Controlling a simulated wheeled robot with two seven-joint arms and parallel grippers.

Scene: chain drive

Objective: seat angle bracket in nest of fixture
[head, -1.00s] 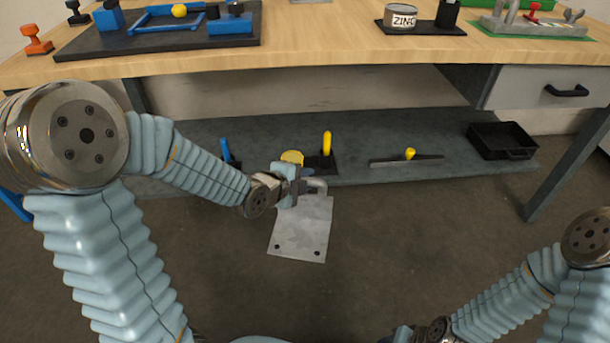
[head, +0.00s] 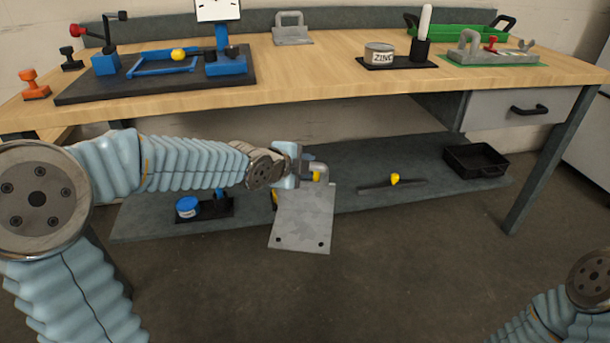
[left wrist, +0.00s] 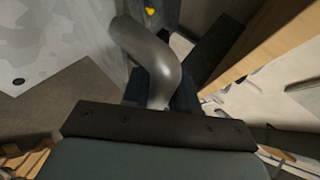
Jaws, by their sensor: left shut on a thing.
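My left gripper (head: 308,170) is shut on the curved grey handle of a mottled grey metal plate, which I take as the angle bracket (head: 303,218). The bracket hangs in front of the bench, below the top, with two dark holes near its lower edge. In the left wrist view the handle (left wrist: 152,58) rises from the jaws and the plate (left wrist: 50,40) shows at upper left. The likely fixture (head: 85,94), a black base with a blue frame (head: 160,63), blue blocks and a yellow knob, stands on the bench top at left. My right gripper is outside the picture.
The wooden bench top (head: 310,72) has a clear middle. A zinc tin (head: 379,54) and a green-based device (head: 490,60) stand right; a grey handled piece (head: 292,30) stands behind. Orange (head: 34,86) and black stamps sit left. The lower shelf holds a black tray (head: 476,160).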

